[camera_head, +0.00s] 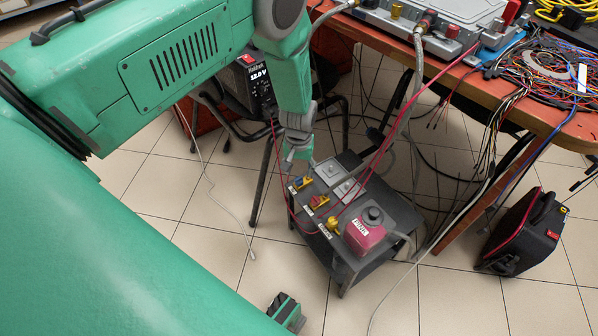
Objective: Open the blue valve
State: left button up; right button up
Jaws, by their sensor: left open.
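The blue valve (302,183) sits near the left edge of a small dark cart (400,213), first in a row with a red valve (319,201) and a yellow valve (334,223). My left gripper (298,153) points down just above and behind the blue valve in the picture, open and empty. It looks apart from the valve, though the exact gap is hard to tell. The blue valve's handle is small in view and its turn position cannot be read.
A pink box with a dark knob (367,228) and grey plates (332,171) are on the cart. Red hoses or cables run across it. An orange table (555,125) with wires stands at right. A black bag (524,232) stands on the tiled floor, with free floor at left.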

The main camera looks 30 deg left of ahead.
aim_at(299, 179)
pick_arm(q)
notch_tip(299, 179, up, 7)
jog(key=shift+r, duration=0.2)
dwell(0.5)
jog(key=s+d+f+m, duration=0.1)
jog(key=s+d+m, duration=0.15)
jog(key=s, duration=1.25)
jog(key=s+d+f+m, duration=0.1)
jog(key=s+f+m, duration=0.15)
jog(key=s, duration=1.25)
notch_tip(299, 179, up, 16)
jog(key=p, duration=1.5)
jog(key=shift+s+r+t, duration=0.2)
jog(key=shift+t, duration=0.1)
jog(key=shift+w, duration=0.1)
